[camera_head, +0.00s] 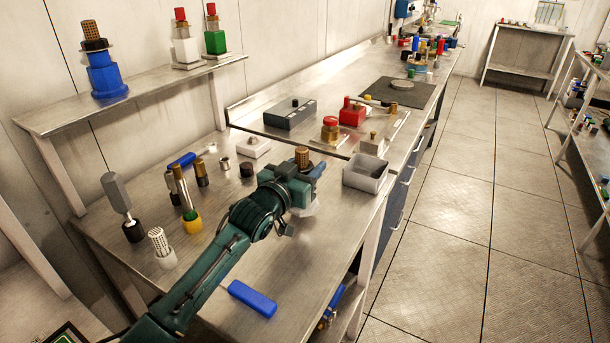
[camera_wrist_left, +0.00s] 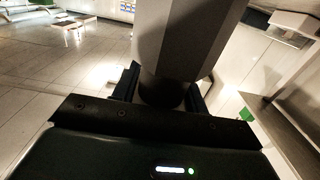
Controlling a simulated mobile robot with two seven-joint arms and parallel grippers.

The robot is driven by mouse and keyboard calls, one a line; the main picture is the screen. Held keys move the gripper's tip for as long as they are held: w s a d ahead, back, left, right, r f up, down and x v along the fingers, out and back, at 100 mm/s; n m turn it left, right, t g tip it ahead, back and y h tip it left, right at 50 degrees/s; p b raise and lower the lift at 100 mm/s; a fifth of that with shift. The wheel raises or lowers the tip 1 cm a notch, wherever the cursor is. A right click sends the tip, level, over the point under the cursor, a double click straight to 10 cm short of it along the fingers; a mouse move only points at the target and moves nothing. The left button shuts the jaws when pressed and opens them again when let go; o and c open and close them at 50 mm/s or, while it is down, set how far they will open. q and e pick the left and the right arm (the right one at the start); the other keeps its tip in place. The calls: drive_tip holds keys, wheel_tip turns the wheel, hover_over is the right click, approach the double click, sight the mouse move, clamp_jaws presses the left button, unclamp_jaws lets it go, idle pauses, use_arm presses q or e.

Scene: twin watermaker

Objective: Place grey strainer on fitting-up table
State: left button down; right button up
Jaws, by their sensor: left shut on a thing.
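My left gripper (camera_head: 303,182) is above the right part of the near steel table (camera_head: 240,265). It is shut on the grey strainer, whose brown mesh top (camera_head: 302,154) sticks up above the jaws. A pale part of it (camera_head: 308,208) shows below. The jaws and wrist hide its middle. In the left wrist view the strainer's large, faceted grey body (camera_wrist_left: 185,45) rises between the fingers (camera_wrist_left: 160,92). Whether it touches the table I cannot tell. Which surface is the fitting-up table the frames do not label. My right gripper is not in view.
A grey open box (camera_head: 366,173) stands close right of the gripper. Several upright parts, such as a grey-headed tool (camera_head: 117,193) and a white perforated piece (camera_head: 160,247), stand at the left. A blue block (camera_head: 252,298) lies at the front. A blue strainer (camera_head: 105,75) stands on the shelf.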

use_arm(q)
drive_tip(key=shift+f, duration=0.95)
drive_tip(key=shift+f, duration=0.1)
